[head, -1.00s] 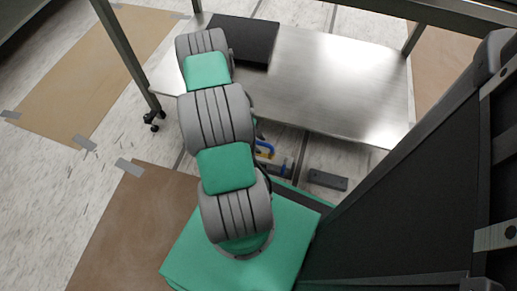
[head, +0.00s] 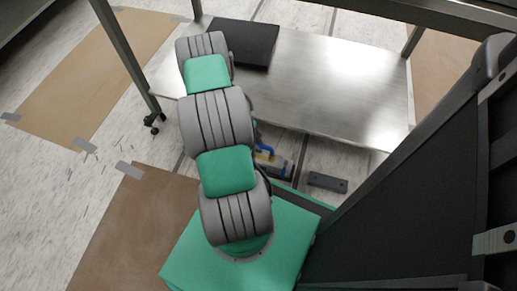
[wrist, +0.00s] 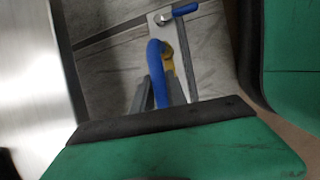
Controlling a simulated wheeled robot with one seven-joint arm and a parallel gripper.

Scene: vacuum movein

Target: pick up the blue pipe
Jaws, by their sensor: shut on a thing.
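The blue pipe (wrist: 157,72) is a curved blue tube in the wrist view, rising between the two grey fingers of my gripper (wrist: 158,90). My gripper is shut on it. The pipe's lower end is hidden behind the black edge of the green part at the bottom of the picture. A small yellow part (wrist: 169,62) sits just right of the pipe. In the head view a bit of blue (head: 265,149) shows low beside my arm, at the near edge of the metal table; my arm hides my gripper there.
A metal table (head: 330,85) with a shelf-like shiny top stands ahead, with a black panel (head: 240,40) on it. A dark grey bar (head: 327,182) lies on the floor to the right. In the wrist view a grey bracket (wrist: 177,40) and a blue lever (wrist: 185,9) are close by.

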